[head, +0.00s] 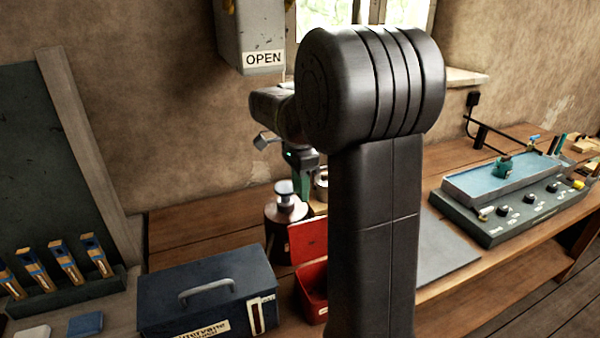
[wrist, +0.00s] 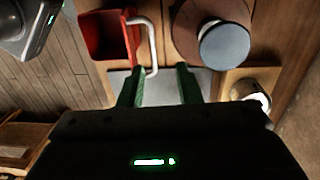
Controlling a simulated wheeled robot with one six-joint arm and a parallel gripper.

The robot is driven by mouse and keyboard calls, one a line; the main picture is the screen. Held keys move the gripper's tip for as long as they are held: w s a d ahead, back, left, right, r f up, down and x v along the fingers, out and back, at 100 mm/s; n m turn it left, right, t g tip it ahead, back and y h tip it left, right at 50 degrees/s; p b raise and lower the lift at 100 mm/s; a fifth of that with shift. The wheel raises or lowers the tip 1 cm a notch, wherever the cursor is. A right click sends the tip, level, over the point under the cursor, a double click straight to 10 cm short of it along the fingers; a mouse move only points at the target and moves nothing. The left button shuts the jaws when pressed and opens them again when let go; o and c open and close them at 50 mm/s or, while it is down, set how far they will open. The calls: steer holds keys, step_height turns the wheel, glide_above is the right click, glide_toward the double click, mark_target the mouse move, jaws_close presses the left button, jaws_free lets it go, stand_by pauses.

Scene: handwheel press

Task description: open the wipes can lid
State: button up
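The wipes can appears to be the red box (head: 312,292) on the bench, partly hidden behind my arm. Its red lid (head: 306,240) stands upright, and the mouth shows open. In the wrist view the red can (wrist: 103,38) shows its dark red inside, with a white bent handle (wrist: 152,45) along the lid's side. My gripper (wrist: 160,98) is open, its two green fingers apart. The handle's lower end shows between the fingers, but I cannot tell whether they touch it; nothing looks clamped. In the head view my gripper (head: 303,190) points down above the bench, partly hidden by my arm.
A brown can with a grey top (head: 286,208) stands close beside the red can. A small pale can (wrist: 250,95) is near it. A dark blue toolbox (head: 210,290) stands in front. A grey mat (head: 447,250) lies bare to the right. A box marked OPEN (head: 250,35) hangs above.

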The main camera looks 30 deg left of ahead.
step_height(320, 180, up, 5)
steer(key=shift+a, duration=0.1)
stand_by(0.6)
steer(key=p, duration=0.1)
glide_toward(308, 237)
steer(key=w+a+f, duration=0.1)
steer(key=f, duration=0.1)
steer(key=w+a+f, duration=0.1)
steer(key=f, duration=0.2)
steer(key=w+a+f, duration=0.1)
steer(key=f, duration=0.1)
steer(key=shift+w+f, duration=0.15)
steer(key=shift+f, duration=0.1)
steer(key=shift+r, duration=0.1)
